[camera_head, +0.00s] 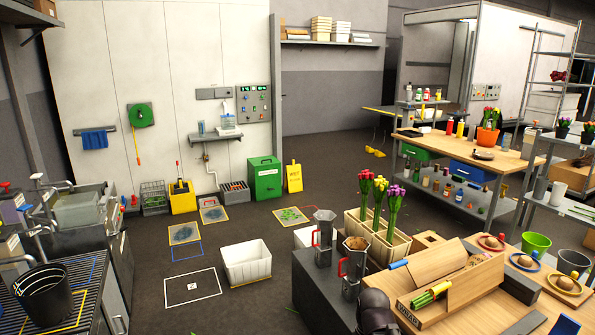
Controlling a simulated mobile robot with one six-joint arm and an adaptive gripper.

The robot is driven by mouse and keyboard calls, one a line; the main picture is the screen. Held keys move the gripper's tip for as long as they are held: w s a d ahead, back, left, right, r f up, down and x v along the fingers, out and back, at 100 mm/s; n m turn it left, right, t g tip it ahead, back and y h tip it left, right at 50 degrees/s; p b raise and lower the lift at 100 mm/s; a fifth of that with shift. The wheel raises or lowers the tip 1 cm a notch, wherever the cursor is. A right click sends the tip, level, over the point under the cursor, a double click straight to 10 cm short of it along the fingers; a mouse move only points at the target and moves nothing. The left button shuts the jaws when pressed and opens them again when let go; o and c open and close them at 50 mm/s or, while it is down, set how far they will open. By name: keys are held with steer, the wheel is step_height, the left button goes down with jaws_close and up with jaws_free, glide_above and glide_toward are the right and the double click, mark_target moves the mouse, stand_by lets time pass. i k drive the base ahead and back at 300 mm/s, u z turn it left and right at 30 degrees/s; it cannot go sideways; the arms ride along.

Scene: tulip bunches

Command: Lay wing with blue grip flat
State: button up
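The wing with the blue grip (435,262) is a light wooden panel on the left side of a wooden folding board (425,318), on the bench at front right. It stands raised and tilted. My gripper cannot be made out in this view.
Two metal pots with red handles (352,262) stand left of the board. Behind is a crate of tulip bunches (377,240). Dark rounded forms (374,308) at the front edge may be my arm.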

mark_target(425, 267)
steer(key=u, duration=1.2)
steer(key=i, duration=2.85)
